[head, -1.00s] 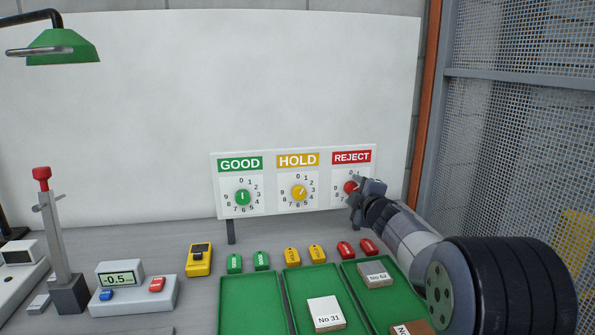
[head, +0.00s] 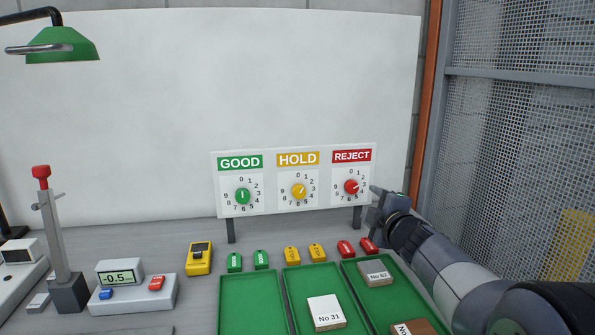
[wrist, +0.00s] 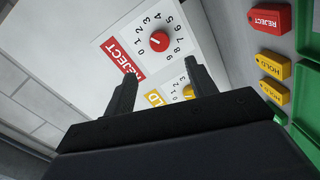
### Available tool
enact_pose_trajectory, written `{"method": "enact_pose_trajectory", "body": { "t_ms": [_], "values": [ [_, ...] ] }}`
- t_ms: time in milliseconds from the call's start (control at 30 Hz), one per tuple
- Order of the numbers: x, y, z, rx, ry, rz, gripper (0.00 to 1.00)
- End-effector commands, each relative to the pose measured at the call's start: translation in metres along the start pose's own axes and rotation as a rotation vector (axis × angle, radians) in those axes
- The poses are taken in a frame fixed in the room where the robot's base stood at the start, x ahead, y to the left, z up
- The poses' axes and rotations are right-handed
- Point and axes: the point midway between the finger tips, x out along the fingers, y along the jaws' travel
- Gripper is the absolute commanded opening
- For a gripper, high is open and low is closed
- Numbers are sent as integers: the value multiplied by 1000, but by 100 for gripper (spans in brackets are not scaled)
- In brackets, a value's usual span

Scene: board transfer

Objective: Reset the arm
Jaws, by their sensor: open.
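My gripper (head: 376,197) is open and empty, in front of the right edge of the white dial board (head: 326,208) and apart from the red REJECT knob (head: 351,187). In the wrist view both fingers of my gripper (wrist: 158,85) stand apart with the board beyond them. The red knob (wrist: 160,41) shows clear of the fingers there. The green GOOD knob (head: 242,196) and the yellow HOLD knob (head: 299,192) sit to its left on the board. In the wrist view the HOLD dial is partly hidden by a finger.
Green trays (head: 287,308) stand in front of the board, holding a block marked No 31 (head: 326,311) and one marked No 62 (head: 375,273). Green, yellow and red tags lie behind them. A mesh panel (head: 510,110) stands at the right. A gauge (head: 133,291) stands at the left.

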Motion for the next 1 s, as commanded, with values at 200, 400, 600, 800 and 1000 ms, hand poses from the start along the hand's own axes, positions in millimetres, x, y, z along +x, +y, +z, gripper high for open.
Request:
{"method": "enact_pose_trajectory", "body": {
  "t_ms": [200, 400, 600, 800, 1000],
  "values": [
    [31, -1, 0, 2, 1, -2, 54],
    [64, 0, 0, 1, 1, -1, 54],
    [96, 0, 0, 2, 0, -1, 54],
    [104, 4, 0, 139, 12, -5, 54],
    [104, 4, 1, 350, 30, -10, 54]
  ]
}}
